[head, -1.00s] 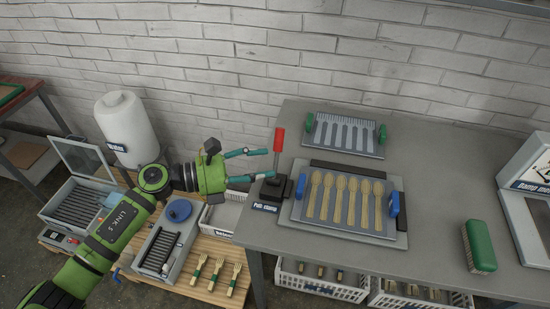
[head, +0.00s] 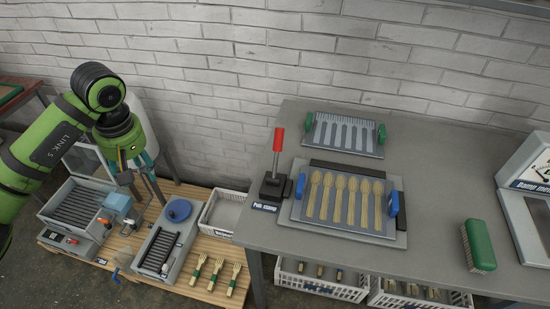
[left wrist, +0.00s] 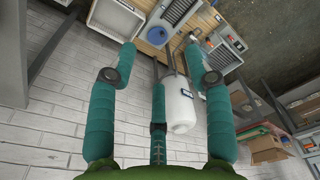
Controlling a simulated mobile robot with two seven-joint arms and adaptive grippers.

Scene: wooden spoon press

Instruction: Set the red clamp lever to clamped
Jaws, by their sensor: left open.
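The red clamp lever (head: 278,140) stands nearly upright on its black base (head: 273,188) at the left edge of the grey table. A small label is on the base's front. Beside it lies the press plate (head: 345,205), with several wooden forks or spoons in a row and blue handles at its ends. My left gripper (head: 145,196) is open and empty, pointing down well left of the lever, above the low wooden pallet. In the left wrist view its teal fingers (left wrist: 160,45) are spread with nothing between them; the lever does not show there. My right gripper is not in view.
A second plate with green handles (head: 345,136) lies behind. A green brush (head: 479,246) and a white meter (head: 532,185) are at the right. White baskets (head: 320,283) sit under the table.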

